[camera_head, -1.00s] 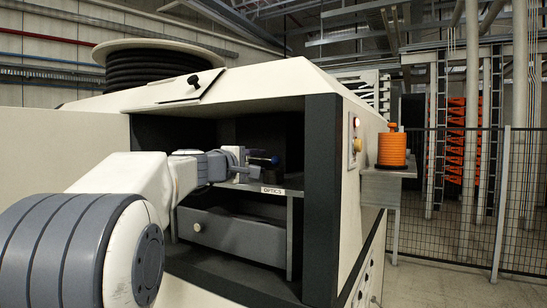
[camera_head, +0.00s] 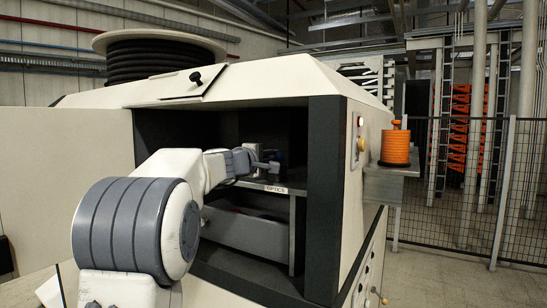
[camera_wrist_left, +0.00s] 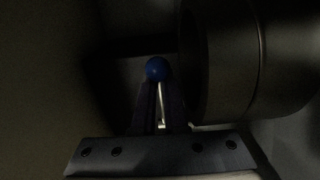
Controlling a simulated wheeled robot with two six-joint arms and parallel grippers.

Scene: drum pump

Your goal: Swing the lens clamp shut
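My left gripper (camera_head: 268,163) reaches into the open cabinet bay, just above the shelf labelled OPTICS (camera_head: 277,190). In the left wrist view its two dark fingers (camera_wrist_left: 160,95) are close together, with only a thin light gap between them. A blue ball knob (camera_wrist_left: 157,68) sits right at the fingertips; whether they touch it I cannot tell. A large dark round body (camera_wrist_left: 245,60) stands close on the right in that view. The clamp's arm and how far it stands open are hidden by darkness and the gripper. My right gripper is not in view.
The bay's dark right post (camera_head: 323,200) stands right of the gripper. A grey drawer front (camera_head: 245,230) lies below the shelf. An orange ribbed object (camera_head: 396,146) stands on an outside side shelf. A cable reel (camera_head: 160,55) sits on top of the cabinet.

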